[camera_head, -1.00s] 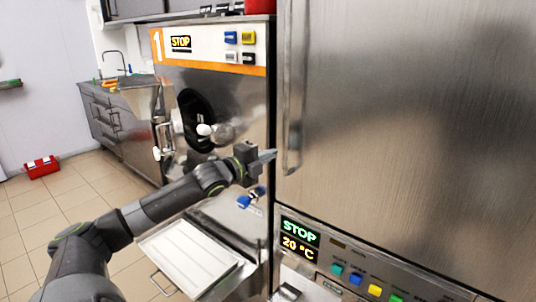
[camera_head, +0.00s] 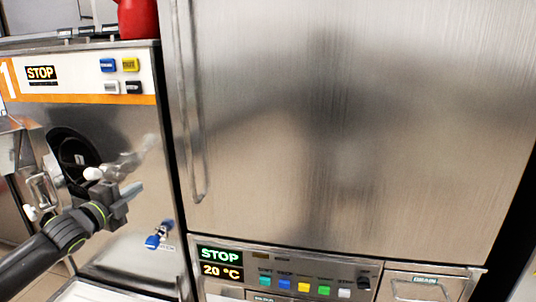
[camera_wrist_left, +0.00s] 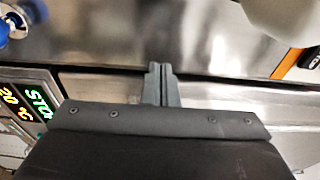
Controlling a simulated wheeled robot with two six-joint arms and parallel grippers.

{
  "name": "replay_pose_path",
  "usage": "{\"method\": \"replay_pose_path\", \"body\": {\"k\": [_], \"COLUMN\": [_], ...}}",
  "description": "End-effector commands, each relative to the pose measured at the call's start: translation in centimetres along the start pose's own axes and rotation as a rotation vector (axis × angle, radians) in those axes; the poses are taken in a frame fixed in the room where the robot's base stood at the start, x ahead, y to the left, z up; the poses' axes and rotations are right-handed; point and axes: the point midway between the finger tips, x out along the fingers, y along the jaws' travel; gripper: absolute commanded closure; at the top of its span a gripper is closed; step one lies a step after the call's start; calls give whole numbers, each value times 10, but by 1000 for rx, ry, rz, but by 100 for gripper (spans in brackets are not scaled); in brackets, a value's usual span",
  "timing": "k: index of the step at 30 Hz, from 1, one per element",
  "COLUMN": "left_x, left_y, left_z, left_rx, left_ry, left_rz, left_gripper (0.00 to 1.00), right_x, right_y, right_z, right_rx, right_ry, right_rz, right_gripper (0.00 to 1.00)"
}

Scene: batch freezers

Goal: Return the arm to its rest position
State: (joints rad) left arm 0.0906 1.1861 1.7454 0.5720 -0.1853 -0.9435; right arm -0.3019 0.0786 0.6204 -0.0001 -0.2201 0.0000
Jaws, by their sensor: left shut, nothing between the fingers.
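My left arm comes in from the lower left in the head view. Its gripper (camera_head: 131,191) is shut and empty, in front of the steel face of batch freezer 1 (camera_head: 140,123). In the left wrist view the two fingers of the left gripper (camera_wrist_left: 161,70) lie together with nothing between them. My right gripper is not in view.
A tall steel cabinet door (camera_head: 350,110) with a vertical handle (camera_head: 199,150) fills the middle and right. Below it is a panel with a STOP display (camera_head: 220,255) and coloured buttons. A blue-handled tap (camera_head: 153,241) sits just below the gripper. A red container (camera_head: 138,20) stands on top.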

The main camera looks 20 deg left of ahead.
Motion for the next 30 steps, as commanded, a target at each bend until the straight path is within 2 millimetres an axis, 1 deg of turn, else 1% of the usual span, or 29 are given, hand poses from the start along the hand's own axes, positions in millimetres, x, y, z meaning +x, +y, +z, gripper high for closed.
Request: {"method": "replay_pose_path", "body": {"k": [2,4,5,8,9,11,12,14,15,17,18,20,21,24,27,30], "left_x": [-1,-4,-7,-23,-33,-52,-66,-90,-106,-132,-150,-178,-195,-234,-266,-294], "left_y": [7,24,35,89,114,152,175,206,224,247,260,276,285,298,305,308], "left_z": [-2,-8,-12,-34,-45,-65,-78,-96,-108,-126,-138,-154,-164,-183,-199,-211], "left_rx": [-13,-47,-71,-185,-245,-342,-407,-502,-566,-659,-721,-813,-871,-992,-1090,-1171], "left_ry": [-2,-8,-12,-45,-66,-109,-143,-202,-246,-319,-373,-459,-519,-659,-784,-898], "left_rz": [12,43,65,170,223,305,358,432,477,540,579,630,658,712,747,769], "left_gripper": [100,100,100,100,100,100,100,100,100,100,100,100,100,100,100,100], "right_x": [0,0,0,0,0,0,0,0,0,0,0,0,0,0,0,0], "right_y": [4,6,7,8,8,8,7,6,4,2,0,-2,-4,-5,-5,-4], "right_z": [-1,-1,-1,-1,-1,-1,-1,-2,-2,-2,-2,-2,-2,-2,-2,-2], "right_rx": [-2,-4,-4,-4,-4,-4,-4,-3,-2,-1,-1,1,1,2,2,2], "right_ry": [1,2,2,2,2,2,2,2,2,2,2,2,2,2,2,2], "right_rz": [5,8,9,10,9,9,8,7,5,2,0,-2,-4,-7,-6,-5], "right_gripper": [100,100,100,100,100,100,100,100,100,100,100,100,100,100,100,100]}}
